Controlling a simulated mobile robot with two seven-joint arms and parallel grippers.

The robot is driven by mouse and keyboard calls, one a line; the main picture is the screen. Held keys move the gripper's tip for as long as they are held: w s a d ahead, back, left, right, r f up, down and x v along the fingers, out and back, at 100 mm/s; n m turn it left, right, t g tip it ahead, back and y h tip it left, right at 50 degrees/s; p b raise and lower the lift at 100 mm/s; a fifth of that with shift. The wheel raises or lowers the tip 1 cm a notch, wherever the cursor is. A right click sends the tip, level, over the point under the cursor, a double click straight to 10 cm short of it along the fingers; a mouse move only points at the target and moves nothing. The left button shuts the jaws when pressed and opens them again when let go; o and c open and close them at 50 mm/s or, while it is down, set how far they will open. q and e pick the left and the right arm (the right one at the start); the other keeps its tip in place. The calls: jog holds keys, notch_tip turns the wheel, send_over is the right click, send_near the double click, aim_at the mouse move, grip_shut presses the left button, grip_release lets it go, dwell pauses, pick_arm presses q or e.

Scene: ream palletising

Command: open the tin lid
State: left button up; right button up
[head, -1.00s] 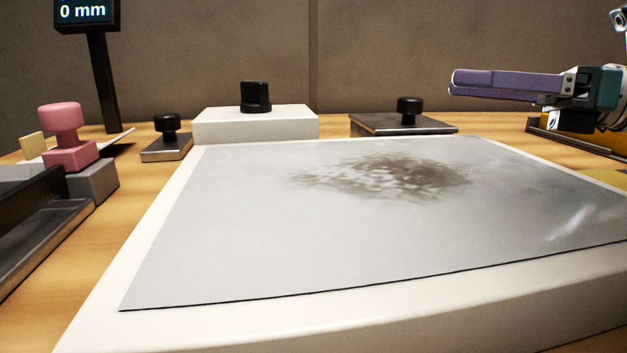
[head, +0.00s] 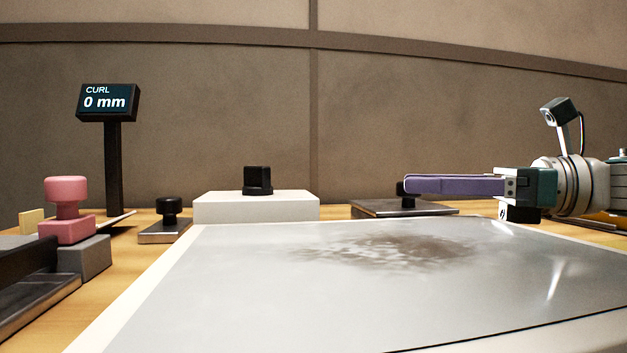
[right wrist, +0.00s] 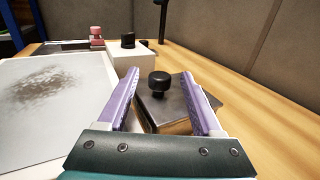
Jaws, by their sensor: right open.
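The tin is most likely the low box with a dark metal lid (head: 375,208) and a round black knob (head: 400,188) at the back right of the table. In the right wrist view the lid (right wrist: 185,98) lies flat, with the knob (right wrist: 159,80) upright on it. My right gripper (head: 408,185) has purple fingers and is open and empty. In the head view its fingertips overlap the knob. In the right wrist view the knob shows between the open fingers (right wrist: 160,76); I cannot tell whether they surround it. My left gripper is not in view.
A white slab with a grey, smudged sheet (head: 250,290) fills the foreground. Behind are a white block with a black knob (head: 257,205) and a smaller knobbed plate (head: 165,232). At left stand a pink knobbed piece (head: 67,228) and a display reading 0 mm (head: 107,102).

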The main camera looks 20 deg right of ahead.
jog(key=shift+c, duration=0.3)
grip_shut()
dwell(0.3)
dwell(0.8)
